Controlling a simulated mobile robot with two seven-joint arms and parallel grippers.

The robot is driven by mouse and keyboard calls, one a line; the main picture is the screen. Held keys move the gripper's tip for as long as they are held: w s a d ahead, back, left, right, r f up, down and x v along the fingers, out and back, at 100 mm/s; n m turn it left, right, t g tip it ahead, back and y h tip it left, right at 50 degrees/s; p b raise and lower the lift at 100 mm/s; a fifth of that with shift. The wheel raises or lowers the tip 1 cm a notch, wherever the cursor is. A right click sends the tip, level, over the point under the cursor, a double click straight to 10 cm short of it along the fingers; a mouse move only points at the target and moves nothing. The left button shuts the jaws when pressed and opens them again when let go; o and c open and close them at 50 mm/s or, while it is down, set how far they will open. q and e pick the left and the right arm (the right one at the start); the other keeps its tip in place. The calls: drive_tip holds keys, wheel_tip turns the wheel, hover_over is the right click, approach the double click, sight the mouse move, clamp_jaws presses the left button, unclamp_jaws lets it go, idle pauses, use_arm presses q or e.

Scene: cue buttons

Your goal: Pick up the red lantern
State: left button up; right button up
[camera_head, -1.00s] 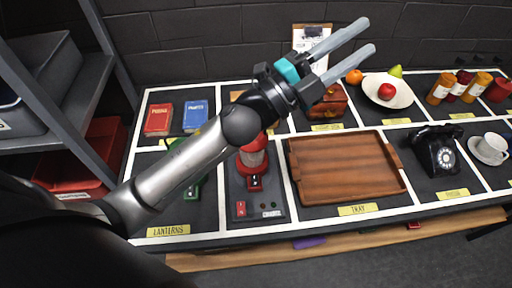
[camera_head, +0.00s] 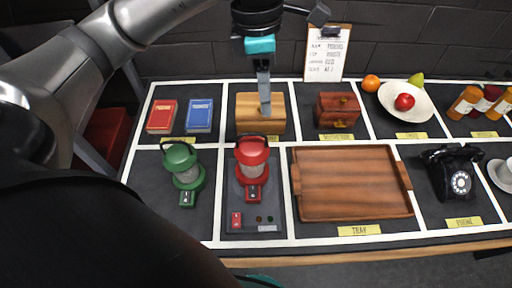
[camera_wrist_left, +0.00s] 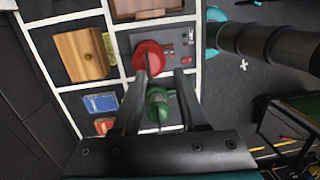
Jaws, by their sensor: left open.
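The red lantern (camera_head: 252,167) stands upright on a dark panel in the front row, its handle up. In the left wrist view the red lantern (camera_wrist_left: 150,60) shows just beyond and between my fingertips, not gripped. My left gripper (camera_head: 265,112) points down above and behind the lantern in the head view, edge-on in front of the wooden block. In the left wrist view its two fingers (camera_wrist_left: 162,76) are spread apart and empty. A green lantern (camera_head: 184,172) stands left of the red one; in the wrist view it (camera_wrist_left: 158,108) appears between my fingers.
The panel (camera_head: 240,232) under the red lantern has a red switch and small lights. A wooden tray (camera_head: 350,185) lies close on the right. A wooden block (camera_head: 275,126) and a small chest (camera_head: 338,111) stand behind. Part of what looks like my right arm shows in the wrist view.

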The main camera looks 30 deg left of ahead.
use_arm(q)
drive_tip(key=a+y, duration=0.1)
drive_tip(key=a, duration=0.2)
drive_tip(key=b, duration=0.2)
hover_over(251, 134)
drive_tip(key=f, duration=0.8)
drive_tip(key=shift+w+d+f, duration=0.15)
drive_tip(key=shift+w+f, duration=0.05)
drive_tip(key=shift+f, duration=0.1)
drive_tip(key=shift+f+p, duration=0.3)
drive_tip(key=shift+f, duration=2.65)
drive_tip(key=shift+a, duration=0.2)
clamp_jaws()
drive_tip(key=shift+r, duration=0.1)
